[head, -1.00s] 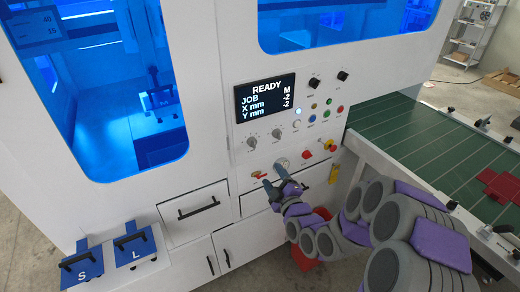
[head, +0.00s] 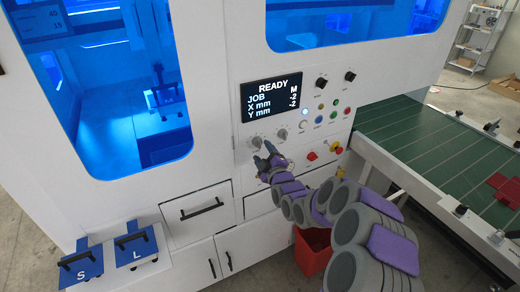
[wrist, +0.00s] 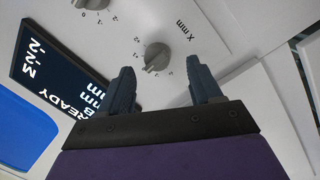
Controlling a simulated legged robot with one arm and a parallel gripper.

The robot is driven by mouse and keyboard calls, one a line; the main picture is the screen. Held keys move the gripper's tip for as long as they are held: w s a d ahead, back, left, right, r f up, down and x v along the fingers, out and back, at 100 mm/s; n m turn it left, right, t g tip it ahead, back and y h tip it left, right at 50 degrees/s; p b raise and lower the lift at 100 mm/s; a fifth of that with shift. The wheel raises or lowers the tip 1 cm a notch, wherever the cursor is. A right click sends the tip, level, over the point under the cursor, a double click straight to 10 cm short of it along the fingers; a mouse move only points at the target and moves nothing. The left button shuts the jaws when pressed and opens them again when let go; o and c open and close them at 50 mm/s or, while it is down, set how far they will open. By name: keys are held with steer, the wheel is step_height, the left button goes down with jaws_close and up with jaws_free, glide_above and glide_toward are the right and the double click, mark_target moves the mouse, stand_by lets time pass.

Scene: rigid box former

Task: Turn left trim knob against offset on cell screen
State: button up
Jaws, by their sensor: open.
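The cell screen (head: 278,96) reads READY, JOB M, X mm -2 and Y mm -2. It shows upside down at the left of the wrist view (wrist: 55,68). Below the screen are two grey trim knobs, the left one (head: 256,142) and the right one (head: 281,134). In the wrist view the left trim knob (wrist: 158,56), labelled X mm, sits just beyond and between my fingertips. The right knob (wrist: 90,3) is cut by the top edge. My gripper (head: 264,154) is open and empty, just below the left knob, apparently not touching it.
Coloured buttons (head: 320,117) and a red knob (head: 311,156) lie right of the trim knobs. A drawer (head: 196,207) is lower left. A red bin (head: 312,252) stands under my arm. A green conveyor (head: 420,145) extends at right.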

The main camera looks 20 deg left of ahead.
mark_target(260, 147)
steer(key=shift+b+x, duration=0.35)
steer(key=shift+x, duration=1.6)
steer(key=shift+c, duration=0.3)
steer(key=c, duration=1)
steer(key=shift+o, duration=0.2)
